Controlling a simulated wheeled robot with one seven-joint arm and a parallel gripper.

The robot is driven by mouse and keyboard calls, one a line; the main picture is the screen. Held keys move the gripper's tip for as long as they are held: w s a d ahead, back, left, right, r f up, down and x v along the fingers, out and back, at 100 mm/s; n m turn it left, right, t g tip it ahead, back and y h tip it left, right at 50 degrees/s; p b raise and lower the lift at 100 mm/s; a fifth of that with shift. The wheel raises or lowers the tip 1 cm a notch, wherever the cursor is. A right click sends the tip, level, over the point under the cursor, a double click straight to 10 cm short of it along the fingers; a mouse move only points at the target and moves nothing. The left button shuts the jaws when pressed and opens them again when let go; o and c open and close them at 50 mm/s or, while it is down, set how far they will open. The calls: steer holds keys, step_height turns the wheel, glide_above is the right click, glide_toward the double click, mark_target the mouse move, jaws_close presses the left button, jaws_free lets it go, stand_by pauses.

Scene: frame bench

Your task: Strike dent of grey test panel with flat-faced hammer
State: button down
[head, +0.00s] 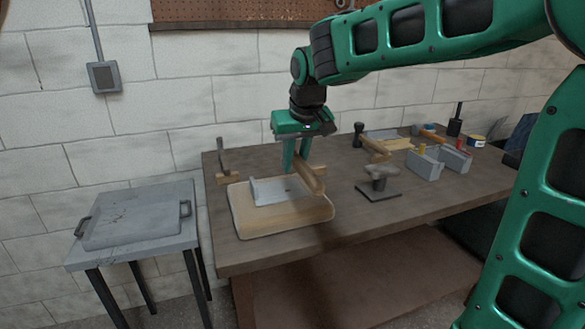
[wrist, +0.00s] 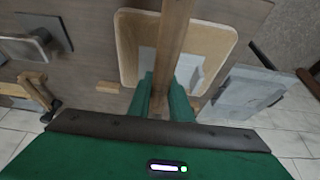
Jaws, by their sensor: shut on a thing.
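The grey test panel (head: 268,192) lies on a pale wooden block (head: 285,217) with rounded corners, near the left end of the bench. A small dark mark shows on the panel, but I cannot tell its depth. My gripper (head: 297,160) is shut on the wooden handle (head: 313,180) of a tool, above the panel's right part. In the wrist view, the handle (wrist: 174,30) runs from between my fingers (wrist: 165,98) across the panel (wrist: 188,68) and block (wrist: 222,45). The tool's head is not clearly visible, so I cannot confirm its flat face.
A hammer-like tool (head: 222,165) stands left of the block, and another (head: 375,148) lies behind right. A metal stand (head: 378,186) is right of the block. Grey blocks (head: 424,167) with coloured tops stand farther right. A grey side table (head: 130,220) is left of the bench (head: 400,203).

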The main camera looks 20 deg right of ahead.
stand_by(0.4)
steer(key=shift+f, duration=1.65)
step_height(320, 180, down, 4)
steer(key=shift+f, duration=0.1)
step_height(320, 180, up, 8)
steer(key=shift+f, duration=0.25)
